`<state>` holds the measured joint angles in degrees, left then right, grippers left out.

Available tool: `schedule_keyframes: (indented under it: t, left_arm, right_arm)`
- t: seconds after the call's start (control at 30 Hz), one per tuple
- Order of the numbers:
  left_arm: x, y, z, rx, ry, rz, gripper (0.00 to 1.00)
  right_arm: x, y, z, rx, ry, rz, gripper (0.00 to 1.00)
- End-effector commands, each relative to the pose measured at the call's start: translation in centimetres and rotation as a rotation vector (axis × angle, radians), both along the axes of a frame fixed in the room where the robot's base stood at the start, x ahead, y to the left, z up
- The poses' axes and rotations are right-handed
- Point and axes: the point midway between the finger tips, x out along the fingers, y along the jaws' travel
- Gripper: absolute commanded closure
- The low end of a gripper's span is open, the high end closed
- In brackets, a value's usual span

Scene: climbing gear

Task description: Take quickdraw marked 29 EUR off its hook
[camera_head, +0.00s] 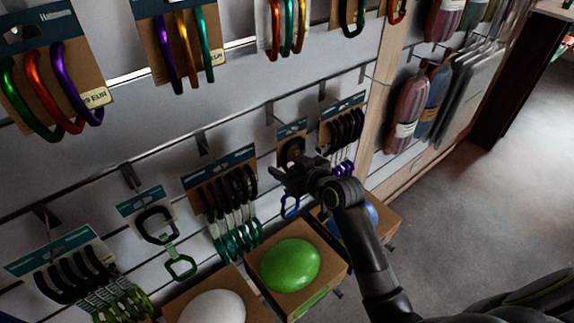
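Quickdraws hang on cards from hooks on the slatted wall. A single quickdraw with a black upper part (291,150) and a blue lower carabiner (290,207) hangs right of centre; its middle is hidden behind my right gripper (281,180). The gripper is in front of it, and I cannot tell whether its fingers touch or grip it. Another single quickdraw (157,224) with a green lower carabiner hangs further left. No price of 29 EUR is readable on any quickdraw. My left gripper is out of view.
Multi-packs of quickdraws (228,200) hang beside the single ones, including a pack with purple carabiners (343,128) just right of my gripper. Boxes with a green dome (290,264) and a white dome (215,307) stand below. Carabiner packs (52,70) hang above. Open floor (480,220) is at right.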

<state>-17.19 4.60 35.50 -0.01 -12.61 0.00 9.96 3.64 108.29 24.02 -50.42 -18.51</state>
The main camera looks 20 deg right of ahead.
Motion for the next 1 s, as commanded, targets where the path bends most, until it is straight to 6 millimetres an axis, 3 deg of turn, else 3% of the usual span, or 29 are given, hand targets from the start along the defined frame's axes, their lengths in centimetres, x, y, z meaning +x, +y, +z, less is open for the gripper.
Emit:
schedule_keyframes:
  t: [0.6,1.0]
  left_arm:
    - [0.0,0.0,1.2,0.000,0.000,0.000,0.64]
    - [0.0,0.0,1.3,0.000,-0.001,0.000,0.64]
  right_arm:
    - [-2.0,-0.7,0.4,0.000,-0.001,-0.001,0.71]
    - [-2.2,-0.8,0.4,0.000,-0.001,0.000,0.71]
